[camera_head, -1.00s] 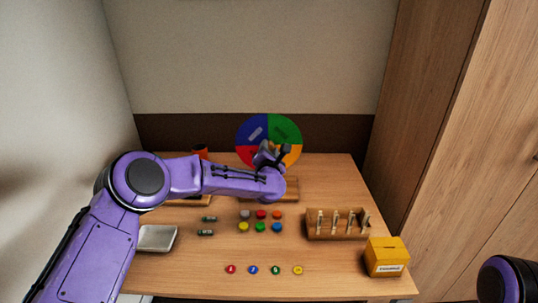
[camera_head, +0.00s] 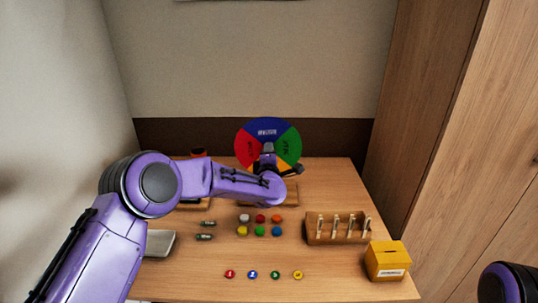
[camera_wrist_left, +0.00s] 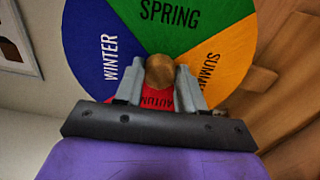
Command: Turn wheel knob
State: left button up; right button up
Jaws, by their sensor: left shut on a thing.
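The season wheel (camera_head: 269,127) stands upright at the back of the table, with quarters of blue, green, orange and red. In the head view blue is at the top, green right and red left; orange is at the bottom, partly hidden by my arm. My left gripper (camera_head: 268,154) is at the wheel's centre. In the left wrist view the round wooden knob (camera_wrist_left: 160,70) sits between the two fingers of my left gripper (camera_wrist_left: 160,78), which is shut on it. My right gripper is out of view.
Coloured buttons (camera_head: 260,230) stand mid-table. A wooden rack with pegs (camera_head: 337,238) and a yellow box (camera_head: 387,262) are at the right. A grey tray (camera_head: 160,242) is at the left. Numbered discs (camera_head: 252,275) lie near the front edge.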

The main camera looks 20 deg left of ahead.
pick_arm(q)
jog(key=shift+f+m, duration=0.1)
jog(key=shift+m, duration=0.2)
jog(key=o, duration=1)
jog(key=b+v, duration=0.1)
jog(key=v, duration=0.9)
jog(key=shift+s+b, duration=0.3)
jog(key=shift+b, duration=0.1)
